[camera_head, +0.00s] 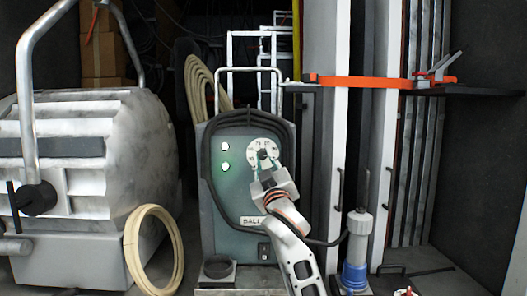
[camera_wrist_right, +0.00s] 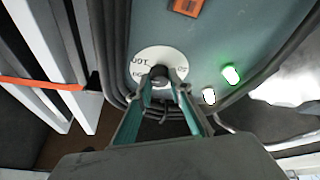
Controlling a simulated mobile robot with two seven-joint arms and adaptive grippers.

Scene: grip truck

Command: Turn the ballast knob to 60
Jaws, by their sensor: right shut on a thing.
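The ballast unit (camera_head: 225,190) is a green-faced box standing upright in the middle of the head view. Its round white dial (camera_head: 250,150) has a dark knob (camera_head: 264,153) at its centre. My right gripper (camera_head: 264,163) reaches up to the dial from below, its fingers shut on the knob. In the right wrist view the fingertips (camera_wrist_right: 160,82) close around the dark knob (camera_wrist_right: 159,71), in front of the white dial (camera_wrist_right: 145,60). The fingers hide part of the dial, and the setting cannot be read for sure. My left gripper is not in view.
Two lit lamps (camera_head: 225,167) are left of the dial. A large grey lamp housing (camera_head: 90,150) stands at left, with a coiled cable (camera_head: 133,250) beside it. An orange bar (camera_head: 365,82) crosses white uprights at right. A blue-based post (camera_head: 355,275) stands right of my arm.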

